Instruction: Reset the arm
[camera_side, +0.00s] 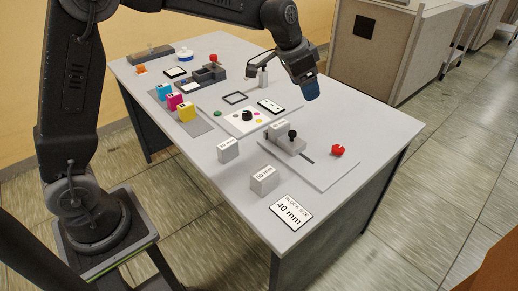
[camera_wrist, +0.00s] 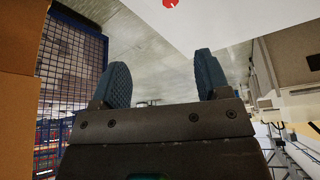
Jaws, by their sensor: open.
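My gripper (camera_side: 307,86) is at the end of my arm, raised over the right part of the grey table (camera_side: 352,131) in the side view. Its blue fingertips point down there and hold nothing that I can see. In the wrist view my gripper (camera_wrist: 160,82) shows two blue textured fingers spread apart with an empty gap. The floor and a strip of white surface lie beyond them.
A grey block fixture (camera_side: 285,138) and a red knob (camera_side: 337,150) sit on a plate below. Loose grey blocks (camera_side: 264,180), a 40 mm card (camera_side: 291,211), coloured cartridges (camera_side: 186,112) and dark trays (camera_side: 207,74) stand around. The table's right edge is mostly clear.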

